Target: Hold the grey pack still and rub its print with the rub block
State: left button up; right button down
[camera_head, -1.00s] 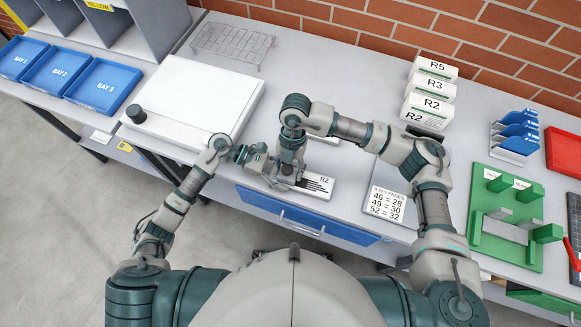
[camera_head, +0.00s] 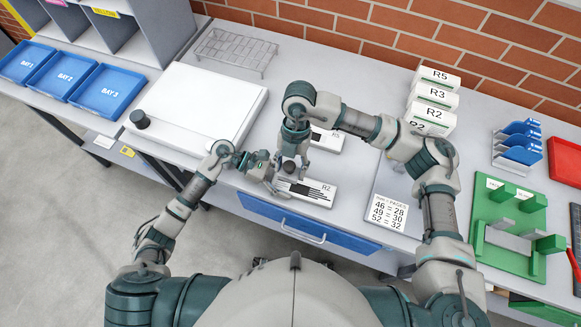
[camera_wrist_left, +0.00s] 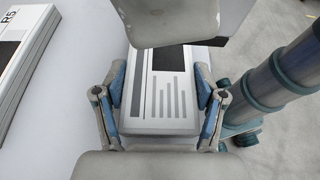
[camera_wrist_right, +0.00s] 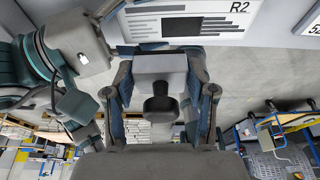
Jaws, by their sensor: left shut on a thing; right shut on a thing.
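The grey pack (camera_head: 318,196), marked R2, lies flat near the bench's front edge, with bars of print and a dark patch on top. My left gripper (camera_head: 271,181) is shut across its left end; in the left wrist view the fingers sit on both sides of the pack (camera_wrist_left: 160,124). My right gripper (camera_head: 290,169) is shut on the rub block (camera_wrist_right: 160,68), a grey block with a dark knob. The block is by the pack's far edge in the head view; I cannot tell whether it touches the pack. The R2 label and print also show in the right wrist view (camera_wrist_right: 215,28).
Another pack (camera_head: 325,139), marked R5, lies behind my right gripper. A white board (camera_head: 200,100) is to the left, a number card (camera_head: 384,208) to the right.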

pick_arm(q)
jog(key=o, duration=1.4)
jog(key=v, duration=1.2)
jog(key=shift+w, duration=0.1)
